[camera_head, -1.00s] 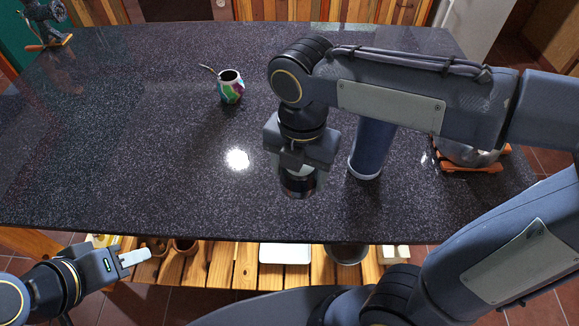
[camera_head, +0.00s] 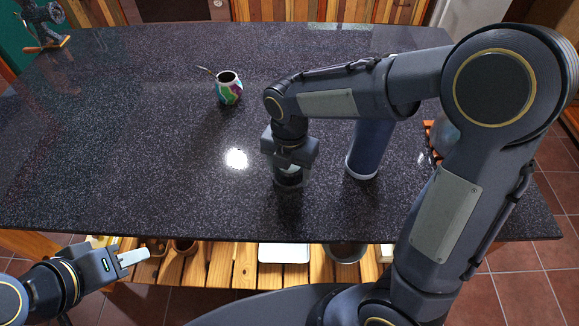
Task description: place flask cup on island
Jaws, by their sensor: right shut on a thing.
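The island (camera_head: 150,150) has a dark speckled stone top. My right gripper (camera_head: 289,166) points down over its front middle and is shut on the flask cup (camera_head: 288,180), a small dark cup. The gripper hides much of the cup, and I cannot tell whether its bottom touches the stone. The blue flask (camera_head: 368,150) stands upright just right of the gripper, its upper part hidden by my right arm. My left gripper (camera_head: 133,258) is low at the left, in front of the island's front edge and away from the cup; its finger opening is not clear.
A colourful mate cup (camera_head: 229,90) with a straw stands behind the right gripper. A partly hidden round thing (camera_head: 446,138) is at the right. A wooden shelf (camera_head: 230,265) with pots and a white tray lies below the front edge.

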